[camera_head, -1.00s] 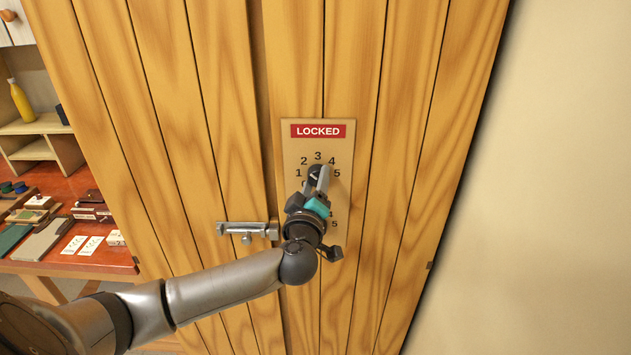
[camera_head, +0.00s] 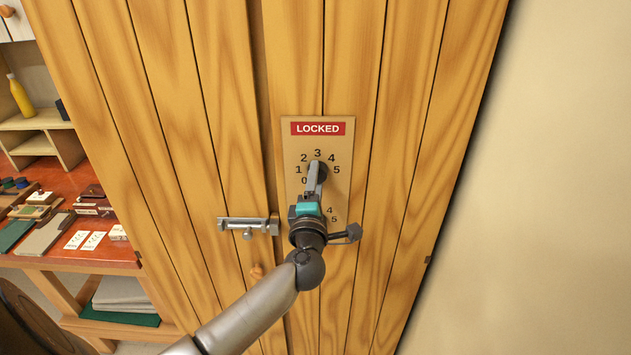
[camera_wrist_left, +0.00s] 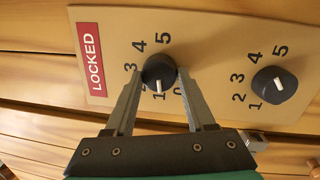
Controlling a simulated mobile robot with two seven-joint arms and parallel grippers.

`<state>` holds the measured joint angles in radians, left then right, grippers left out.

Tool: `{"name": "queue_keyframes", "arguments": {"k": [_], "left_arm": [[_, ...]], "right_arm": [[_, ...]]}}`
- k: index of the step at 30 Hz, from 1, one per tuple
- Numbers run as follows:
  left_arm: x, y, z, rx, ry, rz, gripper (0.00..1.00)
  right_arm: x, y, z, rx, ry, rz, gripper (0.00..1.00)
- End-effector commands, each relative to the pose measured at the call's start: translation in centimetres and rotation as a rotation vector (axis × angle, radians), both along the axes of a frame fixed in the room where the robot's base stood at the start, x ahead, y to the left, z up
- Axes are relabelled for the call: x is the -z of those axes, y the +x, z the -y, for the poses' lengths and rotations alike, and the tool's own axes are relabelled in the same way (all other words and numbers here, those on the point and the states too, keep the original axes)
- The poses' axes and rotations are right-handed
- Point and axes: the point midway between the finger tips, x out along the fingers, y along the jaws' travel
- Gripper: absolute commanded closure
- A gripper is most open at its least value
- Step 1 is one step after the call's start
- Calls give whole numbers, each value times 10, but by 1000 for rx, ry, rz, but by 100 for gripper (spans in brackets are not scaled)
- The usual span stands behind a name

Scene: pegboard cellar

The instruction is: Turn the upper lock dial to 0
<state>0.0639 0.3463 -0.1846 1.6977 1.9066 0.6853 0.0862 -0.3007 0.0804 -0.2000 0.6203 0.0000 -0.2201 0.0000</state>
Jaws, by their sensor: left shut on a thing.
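The upper lock dial (camera_wrist_left: 159,72) is a dark round knob with a white mark on the tan lock plate (camera_head: 294,135). In the left wrist view its mark points at or very near the 1, with the 0 beside it. My left gripper (camera_head: 317,170) is shut on the upper dial, one finger on each side; its fingers (camera_wrist_left: 155,88) show in the left wrist view and partly hide the 2. The lower dial (camera_wrist_left: 274,85) sits apart from the fingers; my gripper hides it in the head view. My right gripper is not in view.
A red LOCKED sign (camera_head: 318,128) tops the plate on the wooden door (camera_head: 400,120). A metal bolt (camera_head: 248,226) is left of the gripper. A red workbench (camera_head: 90,255) with small items and a yellow bottle (camera_head: 20,96) are at left. A bare wall (camera_head: 570,180) is right.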

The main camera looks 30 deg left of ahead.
Motion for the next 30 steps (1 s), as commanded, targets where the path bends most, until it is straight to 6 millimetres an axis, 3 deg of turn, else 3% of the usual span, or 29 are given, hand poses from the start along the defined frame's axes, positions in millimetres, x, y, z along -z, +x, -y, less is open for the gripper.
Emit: {"name": "queue_keyframes", "arguments": {"k": [15, 30], "left_arm": [[4, 1, 1, -3, -387, 234, 100], [3, 1, 2, -2, -545, 330, 100]], "right_arm": [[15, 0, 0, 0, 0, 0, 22], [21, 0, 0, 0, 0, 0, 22]]}}
